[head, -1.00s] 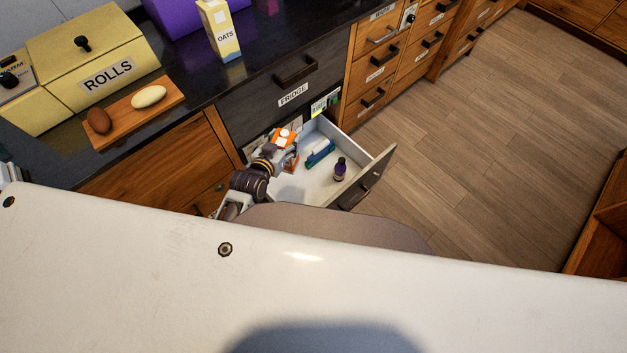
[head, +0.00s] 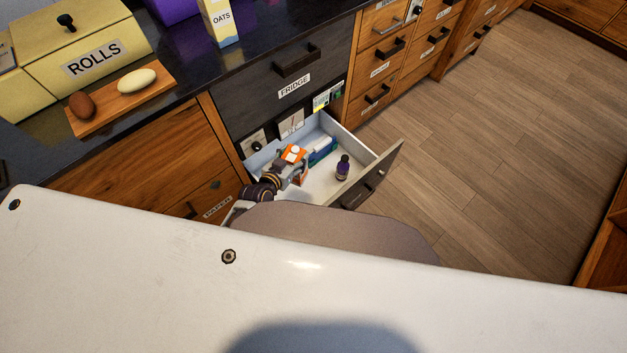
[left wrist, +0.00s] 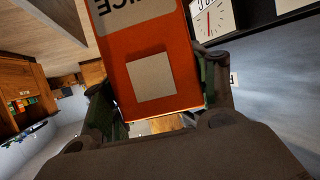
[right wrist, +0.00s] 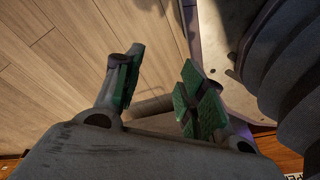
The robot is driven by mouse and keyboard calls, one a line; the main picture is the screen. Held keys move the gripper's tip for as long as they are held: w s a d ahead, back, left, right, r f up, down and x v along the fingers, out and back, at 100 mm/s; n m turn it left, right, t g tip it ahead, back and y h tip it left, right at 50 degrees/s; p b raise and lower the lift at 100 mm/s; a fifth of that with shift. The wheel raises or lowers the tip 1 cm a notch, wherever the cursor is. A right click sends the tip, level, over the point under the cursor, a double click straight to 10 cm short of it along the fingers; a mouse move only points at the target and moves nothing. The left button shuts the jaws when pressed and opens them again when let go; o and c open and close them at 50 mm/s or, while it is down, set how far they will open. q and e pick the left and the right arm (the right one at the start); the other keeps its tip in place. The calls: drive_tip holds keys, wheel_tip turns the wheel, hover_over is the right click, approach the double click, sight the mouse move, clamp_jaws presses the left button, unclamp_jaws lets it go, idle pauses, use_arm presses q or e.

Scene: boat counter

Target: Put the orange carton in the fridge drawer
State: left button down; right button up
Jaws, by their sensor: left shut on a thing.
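The orange carton (head: 294,153) is in my left gripper (head: 297,172), over the left part of the open fridge drawer. In the left wrist view the carton (left wrist: 155,60) stands between both fingers, its white square facing the camera. Whether its base touches the drawer floor is hidden. The open drawer (head: 372,160) has pale walls and a dark front, below the dark FRIDGE panel (head: 290,75). My right gripper (right wrist: 160,90) shows in the right wrist view, fingers apart and empty, over the wooden floor.
In the drawer, a small purple bottle (head: 342,168) stands near the front, and a blue-and-white item (head: 322,149) lies near the back. Above, the counter holds a rolls box (head: 85,55), a wooden board (head: 122,98) and an oats carton (head: 221,22). Bare drawer floor lies around the bottle.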

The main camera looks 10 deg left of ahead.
use_arm(q)
wheel_tip(320, 180, down, 7)
drive_tip(key=b, duration=0.4)
wheel_tip(320, 180, down, 4)
drive_tip(key=b, duration=0.3)
drive_tip(key=shift+a, duration=0.1)
drive_tip(key=shift+f+b, duration=0.75)
drive_tip(key=shift+f, duration=0.1)
use_arm(e)
drive_tip(key=w+a+r+t, duration=0.1)
drive_tip(key=w+a+r, duration=0.3)
drive_tip(key=w+r, duration=0.3)
use_arm(q)
wheel_tip(320, 180, down, 12)
drive_tip(key=b, duration=0.9)
drive_tip(key=shift+a+r, duration=0.25)
drive_tip(key=shift+a, duration=0.15)
use_arm(e)
drive_tip(key=w+a+r+t+y, duration=0.1)
drive_tip(key=a+r+y, duration=0.1)
drive_tip(key=r, duration=1)
drive_tip(key=shift+a+r, duration=0.15)
drive_tip(key=shift+a, duration=0.45)
drive_tip(key=shift+w, duration=0.1)
use_arm(q)
drive_tip(key=shift+f, duration=0.1)
